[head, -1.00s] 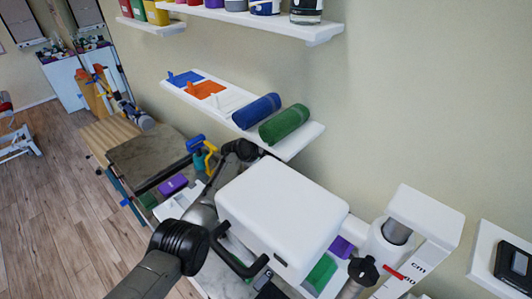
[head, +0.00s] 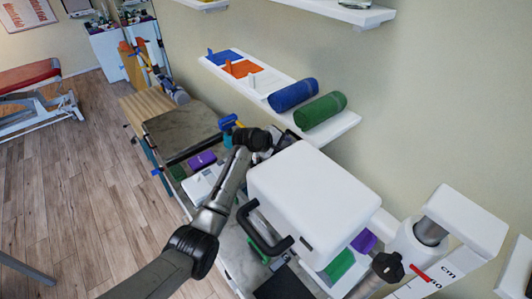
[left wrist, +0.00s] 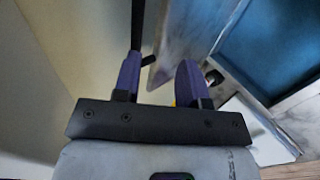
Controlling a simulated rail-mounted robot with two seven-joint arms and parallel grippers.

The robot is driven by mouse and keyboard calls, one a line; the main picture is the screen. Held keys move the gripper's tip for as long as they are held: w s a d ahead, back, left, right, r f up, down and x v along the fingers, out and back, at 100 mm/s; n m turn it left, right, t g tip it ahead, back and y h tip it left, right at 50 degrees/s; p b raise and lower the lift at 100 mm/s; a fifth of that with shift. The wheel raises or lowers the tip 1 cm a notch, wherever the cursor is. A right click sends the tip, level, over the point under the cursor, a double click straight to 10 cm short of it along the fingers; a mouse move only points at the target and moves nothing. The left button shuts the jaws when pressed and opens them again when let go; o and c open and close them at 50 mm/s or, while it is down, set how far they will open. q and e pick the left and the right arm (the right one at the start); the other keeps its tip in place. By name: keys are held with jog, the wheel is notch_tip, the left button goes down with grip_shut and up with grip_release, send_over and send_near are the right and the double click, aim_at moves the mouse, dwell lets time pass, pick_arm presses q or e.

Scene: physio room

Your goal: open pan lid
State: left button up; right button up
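The pan appears to be a large white box with a rounded lid (head: 318,185) in the middle of the head view. A black handle (head: 258,233) sits on its front left side. The lid looks closed. My left arm comes in from the lower left and passes left of the box. My left gripper (head: 283,141) is at the box's far left edge, partly hidden behind it. In the left wrist view its two purple fingers (left wrist: 158,85) stand apart, with nothing clearly gripped between them. My right gripper cannot be made out.
A wall shelf (head: 350,122) with a blue roll (head: 293,95) and a green roll (head: 320,110) hangs just behind. A white height gauge (head: 465,222) stands to the right. Purple (head: 202,160) and green blocks lie on the counter. Open floor (head: 100,210) is at left.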

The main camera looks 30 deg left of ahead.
pick_arm(q)
jog(key=s+a+b, duration=0.1)
jog(key=s+a, duration=0.1)
jog(key=s, duration=0.4)
jog(key=shift+s+a, duration=0.15)
jog(key=shift+s, duration=0.15)
dwell(0.4)
